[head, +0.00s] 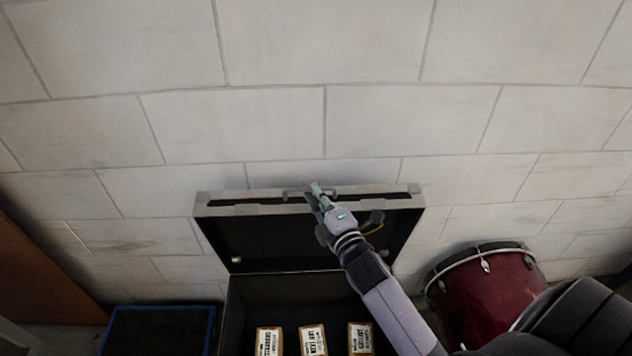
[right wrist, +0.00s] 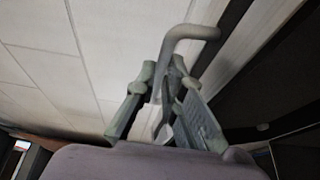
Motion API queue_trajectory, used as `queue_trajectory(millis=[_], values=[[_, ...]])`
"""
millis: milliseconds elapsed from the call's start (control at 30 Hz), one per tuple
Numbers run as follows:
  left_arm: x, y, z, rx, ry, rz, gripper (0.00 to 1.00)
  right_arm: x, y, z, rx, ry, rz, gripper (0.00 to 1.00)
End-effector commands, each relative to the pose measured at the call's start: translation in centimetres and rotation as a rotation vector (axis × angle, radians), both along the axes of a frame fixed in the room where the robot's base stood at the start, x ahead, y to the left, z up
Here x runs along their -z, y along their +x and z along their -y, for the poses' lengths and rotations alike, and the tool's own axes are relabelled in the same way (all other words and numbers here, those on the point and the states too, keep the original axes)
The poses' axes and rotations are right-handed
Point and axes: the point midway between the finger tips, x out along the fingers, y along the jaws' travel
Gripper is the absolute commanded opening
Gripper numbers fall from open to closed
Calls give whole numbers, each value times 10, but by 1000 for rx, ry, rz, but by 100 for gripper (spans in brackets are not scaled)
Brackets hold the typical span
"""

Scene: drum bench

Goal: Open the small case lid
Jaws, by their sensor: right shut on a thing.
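The small case (head: 232,305) stands before the wall with its lid (head: 270,235) raised upright on the far side, showing a dark inside. The lid's handle (head: 291,194) is on the raised edge. It also shows as a bent grey bar in the right wrist view (right wrist: 190,33). My right gripper (head: 317,190) is at the top edge of the lid, shut on the handle, with its fingers (right wrist: 168,95) on either side of the bar. My forearm covers part of the lid's right side. My left gripper is not in view.
Three small labelled boxes (head: 313,341) stand in the case. A red drum (head: 487,292) is at the right. A dark blue-edged box (head: 160,330) is at the lower left, beside a brown panel (head: 40,285). A pale block wall (head: 300,120) is behind.

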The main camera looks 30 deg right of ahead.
Motion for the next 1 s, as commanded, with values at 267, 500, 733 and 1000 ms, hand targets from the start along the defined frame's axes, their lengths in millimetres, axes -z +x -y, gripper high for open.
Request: queue_trajectory(millis=[267, 500, 733, 1000], values=[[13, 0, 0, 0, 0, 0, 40, 6, -20, -9, 1, -21, 35, 0], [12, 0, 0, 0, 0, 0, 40, 5, -19, -9, 2, -21, 34, 11], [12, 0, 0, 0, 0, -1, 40, 4, -19, -8, 2, -22, 37, 26], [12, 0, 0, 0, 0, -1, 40, 3, -19, -8, 2, -22, 38, 30]])
